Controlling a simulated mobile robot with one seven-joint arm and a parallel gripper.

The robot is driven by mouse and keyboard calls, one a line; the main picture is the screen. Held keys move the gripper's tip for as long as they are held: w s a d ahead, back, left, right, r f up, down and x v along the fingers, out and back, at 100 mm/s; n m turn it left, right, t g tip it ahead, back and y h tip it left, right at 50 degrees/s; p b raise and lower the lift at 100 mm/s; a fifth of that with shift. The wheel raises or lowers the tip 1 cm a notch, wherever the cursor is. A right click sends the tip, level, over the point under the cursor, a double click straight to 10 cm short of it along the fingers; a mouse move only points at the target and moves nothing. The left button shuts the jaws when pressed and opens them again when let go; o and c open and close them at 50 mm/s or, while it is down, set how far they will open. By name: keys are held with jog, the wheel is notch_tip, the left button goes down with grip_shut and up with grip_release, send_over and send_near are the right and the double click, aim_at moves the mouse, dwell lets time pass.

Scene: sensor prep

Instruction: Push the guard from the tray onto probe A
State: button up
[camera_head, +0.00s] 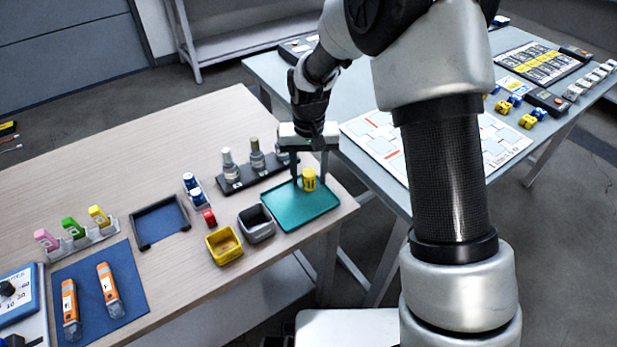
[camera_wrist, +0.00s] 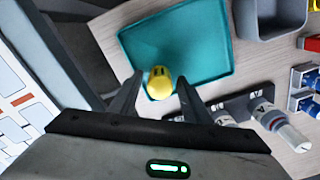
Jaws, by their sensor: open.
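The yellow guard (camera_head: 309,180) stands on the teal tray (camera_head: 288,212), near its back right part. It also shows in the wrist view (camera_wrist: 160,83). My gripper (camera_head: 308,182) is open above the tray, pointing down, with one finger on each side of the guard. In the wrist view the guard shows between the fingertips, and I see no clear contact. Grey-and-white probes stand upright in a dark rack (camera_head: 234,185) left of and behind the tray. The nearest probe (camera_head: 230,165) is at the rack's left end.
A grey bin (camera_head: 257,224) and a yellow bin (camera_head: 224,246) stand left of the tray. The table edge runs close to the tray's right side. Bare wood lies behind the rack.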

jog(key=c, duration=0.7)
jog(key=shift+r+p, duration=1.8)
jog(key=shift+r, duration=0.75)
jog(key=shift+c, duration=0.2)
